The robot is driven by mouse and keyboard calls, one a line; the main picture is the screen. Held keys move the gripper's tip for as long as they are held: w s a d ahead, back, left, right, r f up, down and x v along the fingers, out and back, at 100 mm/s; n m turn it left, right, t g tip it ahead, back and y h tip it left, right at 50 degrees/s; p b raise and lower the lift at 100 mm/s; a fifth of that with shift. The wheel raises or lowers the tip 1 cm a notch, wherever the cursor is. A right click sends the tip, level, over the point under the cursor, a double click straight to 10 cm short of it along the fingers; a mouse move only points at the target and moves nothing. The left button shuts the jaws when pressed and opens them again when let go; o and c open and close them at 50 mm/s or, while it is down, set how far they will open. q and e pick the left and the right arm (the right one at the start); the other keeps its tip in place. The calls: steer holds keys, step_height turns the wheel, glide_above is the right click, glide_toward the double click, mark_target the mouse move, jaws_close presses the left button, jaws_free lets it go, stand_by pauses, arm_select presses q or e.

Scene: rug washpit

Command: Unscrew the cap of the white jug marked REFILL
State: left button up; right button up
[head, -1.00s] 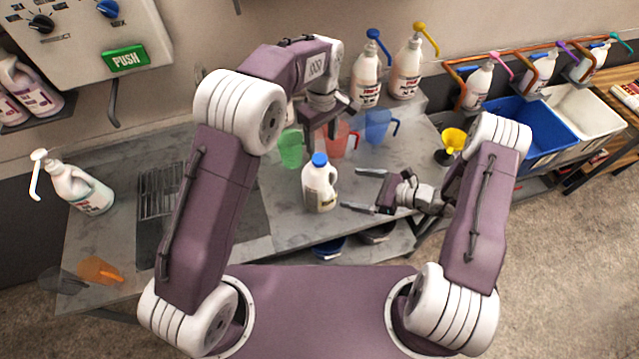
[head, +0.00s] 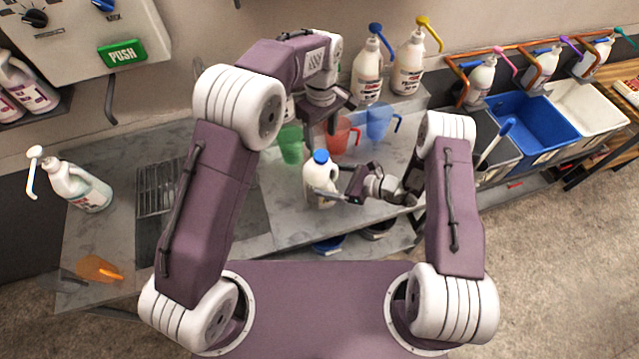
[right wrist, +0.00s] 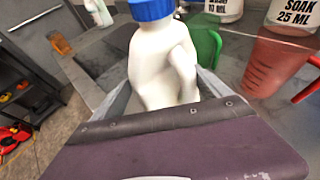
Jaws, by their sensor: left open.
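The white jug (head: 312,179) with a blue cap (head: 320,156) stands upright on the grey counter; I cannot read its label. It also shows in the right wrist view (right wrist: 162,62), with its blue cap (right wrist: 152,8) cut off at the top edge. My right gripper (head: 328,181) reaches in from the right, with one finger across the front of the jug. In the right wrist view its fingers flank the jug body; whether they press on it I cannot tell. My left gripper (head: 321,124) is open and empty, pointing down behind and above the cap.
Green (head: 290,144), red (head: 341,138) and blue (head: 379,122) measuring cups stand just behind the jug. Pump bottles (head: 367,80) stand along the wall. The counter's front edge is close to the jug.

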mark_target(321, 156)
arm_select(q)
steer(key=shift+s, duration=0.15)
arm_select(e)
steer(key=shift+s+r, duration=0.1)
steer(key=shift+s, duration=0.05)
jaws_close()
arm_select(q)
steer(key=m, duration=0.5)
steer(key=shift+m, duration=0.3)
steer(key=m, duration=1.9)
steer(key=shift+m, duration=0.4)
steer(key=m, duration=1.5)
steer(key=shift+r, duration=0.1)
step_height(321, 156, down, 8)
steer(key=shift+f, duration=0.1)
